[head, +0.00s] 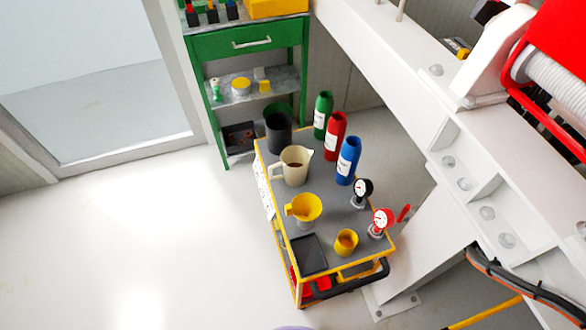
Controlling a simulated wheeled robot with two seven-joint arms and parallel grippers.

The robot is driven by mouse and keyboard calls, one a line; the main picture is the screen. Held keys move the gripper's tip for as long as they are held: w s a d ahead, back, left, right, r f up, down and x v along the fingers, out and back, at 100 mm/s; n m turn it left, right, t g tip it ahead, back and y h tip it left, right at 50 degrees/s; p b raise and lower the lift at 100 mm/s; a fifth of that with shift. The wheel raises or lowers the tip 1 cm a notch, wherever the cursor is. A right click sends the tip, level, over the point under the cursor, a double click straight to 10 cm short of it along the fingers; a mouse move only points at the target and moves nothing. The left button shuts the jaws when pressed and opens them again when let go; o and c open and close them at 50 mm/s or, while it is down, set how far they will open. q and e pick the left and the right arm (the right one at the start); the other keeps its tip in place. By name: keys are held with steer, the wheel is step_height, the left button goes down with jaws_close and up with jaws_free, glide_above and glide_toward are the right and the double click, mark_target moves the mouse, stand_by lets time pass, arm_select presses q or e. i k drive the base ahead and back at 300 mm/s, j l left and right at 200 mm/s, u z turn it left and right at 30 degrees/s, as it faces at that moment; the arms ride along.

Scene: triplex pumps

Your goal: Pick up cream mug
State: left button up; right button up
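The cream mug (296,166) is a pitcher-like cup with a handle on its left side. It stands upright on the grey top of a yellow-framed cart (329,221), toward the cart's far end. A dark grey cylinder container stands just behind it. Neither of my grippers shows in the head view.
The dark container (278,133), green (322,115), red (334,136) and blue (347,160) bottles, yellow funnel (305,208), yellow cup (346,242), black tray (308,254) and two gauges (362,191) share the cart. A green shelf (249,45) stands behind; white beams (400,65) rise right. Left floor is clear.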

mark_target(294, 162)
steer(key=i+j+z, duration=0.1)
steer(key=j+z, duration=0.4)
steer(key=j, duration=0.15)
steer(key=j+z, duration=0.45)
steer(key=j, duration=0.15)
steer(key=j+z, duration=0.5)
steer(key=j, duration=0.15)
steer(key=k+j+z, duration=0.25)
steer(key=j+z, duration=0.2)
steer(key=j, duration=0.15)
steer(key=k+j+z, duration=0.1)
steer(key=j+z, duration=0.3)
